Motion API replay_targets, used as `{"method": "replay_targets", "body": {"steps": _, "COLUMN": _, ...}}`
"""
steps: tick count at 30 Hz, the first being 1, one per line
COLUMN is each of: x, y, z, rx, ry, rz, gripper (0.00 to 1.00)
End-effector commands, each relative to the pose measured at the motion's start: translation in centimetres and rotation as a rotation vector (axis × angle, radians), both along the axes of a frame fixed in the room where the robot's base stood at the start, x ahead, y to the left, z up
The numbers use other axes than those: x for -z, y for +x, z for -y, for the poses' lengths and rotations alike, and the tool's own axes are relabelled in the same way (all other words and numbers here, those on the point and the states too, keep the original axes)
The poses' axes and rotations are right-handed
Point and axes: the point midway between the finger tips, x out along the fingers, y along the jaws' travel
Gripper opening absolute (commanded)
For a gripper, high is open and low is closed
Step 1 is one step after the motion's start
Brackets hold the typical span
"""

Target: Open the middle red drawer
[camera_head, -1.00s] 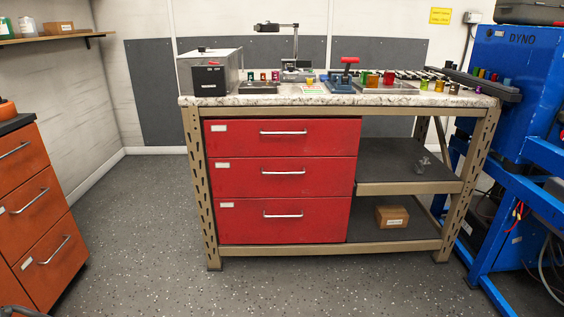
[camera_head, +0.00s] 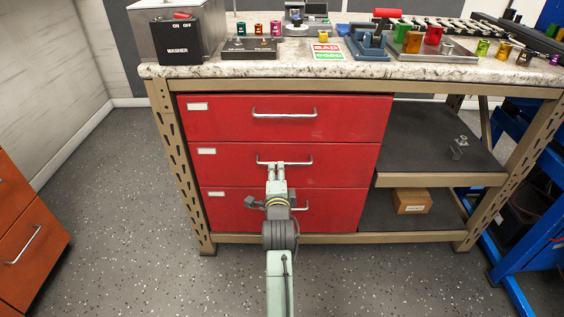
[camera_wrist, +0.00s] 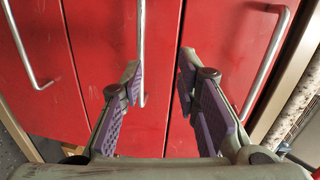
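The red drawer unit has three stacked drawers. The middle red drawer (camera_head: 345,165) is shut, with a silver bar handle (camera_head: 298,162). In the wrist view, which is turned sideways, the middle drawer's handle (camera_wrist: 141,40) lies between my fingers, close beside the left one. My gripper (camera_head: 276,166) is at that handle in the head view; in the wrist view my gripper (camera_wrist: 160,80) is open, with purple-padded fingers apart. I cannot tell whether a finger touches the bar. The top drawer (camera_head: 220,118) and bottom drawer (camera_head: 340,210) are also shut.
The speckled benchtop (camera_head: 225,68) above holds a washer box (camera_head: 180,40), small coloured parts and a blue fixture (camera_head: 366,44). Open shelves with a cardboard box (camera_head: 411,201) are right of the drawers. An orange cabinet (camera_head: 30,240) stands left; floor between is clear.

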Motion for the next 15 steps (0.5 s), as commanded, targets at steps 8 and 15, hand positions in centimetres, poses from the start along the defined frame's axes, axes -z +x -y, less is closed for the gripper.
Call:
{"method": "replay_targets", "body": {"steps": 8, "x": 2.7, "y": 1.5, "z": 2.4, "rx": 0.054, "ry": 0.056, "rz": -0.059, "gripper": 0.29}}
{"method": "replay_targets", "body": {"steps": 15, "x": 3.5, "y": 6.1, "z": 2.3, "rx": 0.051, "ry": 0.054, "rz": -0.057, "gripper": 0.29}}
